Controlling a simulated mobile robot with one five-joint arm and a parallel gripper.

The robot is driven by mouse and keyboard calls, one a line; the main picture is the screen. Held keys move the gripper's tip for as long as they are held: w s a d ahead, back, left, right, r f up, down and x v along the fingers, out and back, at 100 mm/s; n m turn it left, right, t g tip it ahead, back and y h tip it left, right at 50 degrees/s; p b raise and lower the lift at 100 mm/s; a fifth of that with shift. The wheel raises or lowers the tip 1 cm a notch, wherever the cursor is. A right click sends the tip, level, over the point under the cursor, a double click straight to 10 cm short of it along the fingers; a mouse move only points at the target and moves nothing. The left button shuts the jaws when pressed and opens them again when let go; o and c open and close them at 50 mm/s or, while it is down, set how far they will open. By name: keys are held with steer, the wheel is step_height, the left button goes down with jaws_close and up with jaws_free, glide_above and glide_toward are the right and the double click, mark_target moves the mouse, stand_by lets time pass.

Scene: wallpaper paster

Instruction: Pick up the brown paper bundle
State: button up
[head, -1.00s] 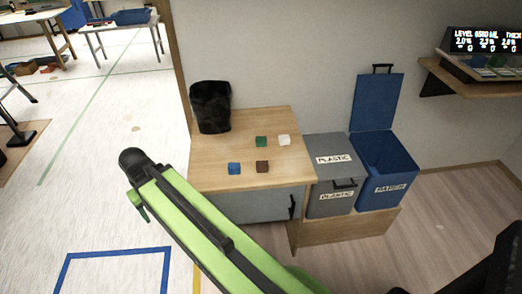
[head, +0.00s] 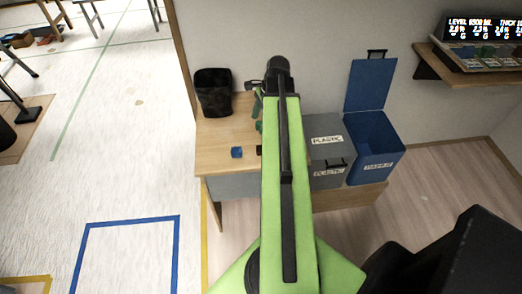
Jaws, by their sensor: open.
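The brown paper bundle (head: 259,150) is a small dark block on the wooden table (head: 213,160). Only its left edge shows, because my green arm covers the rest. A blue bundle (head: 237,152) lies to its left. A green bundle (head: 259,126) lies behind it, partly covered by my arm. My gripper (head: 258,104) is open over the back of the table, beside the arm's far end. It is small and partly hidden, and I see nothing held in it.
A black waste bin (head: 213,92) stands at the table's back left. A grey plastic bin (head: 329,163) and an open blue bin (head: 374,148) stand to the right. A shelf with a display (head: 485,28) hangs at the upper right.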

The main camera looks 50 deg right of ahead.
steer(key=s+d+m, duration=0.4)
steer(key=s+d, duration=0.1)
steer(key=shift+t, duration=0.3)
steer(key=b+x, duration=1.1)
steer(key=x, duration=0.1)
steer(key=shift+w+b, duration=0.15)
steer(key=shift+b, duration=0.25)
steer(key=shift+w+f, duration=0.1)
steer(key=b+x, duration=0.5)
steer(key=shift+w+a, duration=0.15)
steer(key=shift+w, duration=0.05)
steer(key=shift+c, duration=0.4)
jaws_close()
